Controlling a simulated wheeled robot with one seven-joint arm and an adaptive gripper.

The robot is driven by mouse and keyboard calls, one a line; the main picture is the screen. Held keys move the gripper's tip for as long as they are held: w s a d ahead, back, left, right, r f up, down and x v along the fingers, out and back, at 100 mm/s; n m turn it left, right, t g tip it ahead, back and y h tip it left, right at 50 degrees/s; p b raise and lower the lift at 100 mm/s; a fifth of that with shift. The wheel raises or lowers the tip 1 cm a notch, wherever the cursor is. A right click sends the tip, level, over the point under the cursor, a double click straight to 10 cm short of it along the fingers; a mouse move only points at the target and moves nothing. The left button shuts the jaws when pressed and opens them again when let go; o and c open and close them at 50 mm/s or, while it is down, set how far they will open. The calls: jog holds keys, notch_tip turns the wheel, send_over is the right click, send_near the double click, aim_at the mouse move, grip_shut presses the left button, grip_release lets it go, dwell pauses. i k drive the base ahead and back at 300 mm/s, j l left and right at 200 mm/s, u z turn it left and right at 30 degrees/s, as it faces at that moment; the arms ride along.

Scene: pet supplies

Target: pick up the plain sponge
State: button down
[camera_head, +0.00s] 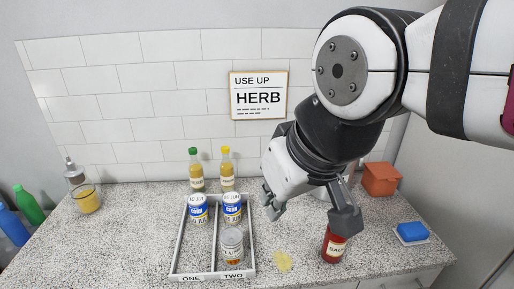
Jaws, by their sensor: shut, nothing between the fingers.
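A blue block that looks like the plain sponge (412,231) lies on a small white dish (402,241) at the right end of the counter. It is fully in view, with no hand part touching it. My gripper (310,218) is shut and empty, above the counter in the middle right, to the left of the sponge and apart from it. My arm comes in from the upper right and hides part of the back wall and counter.
A divided tray (215,268) labelled ONE and TWO holds cans and a jar (232,245). Two bottles (196,170) stand behind it. A red sauce bottle (333,246), yellow flat piece (283,262) and orange box (380,179) are nearby.

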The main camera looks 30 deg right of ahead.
aim_at(412, 231)
jog(key=z, duration=1.85)
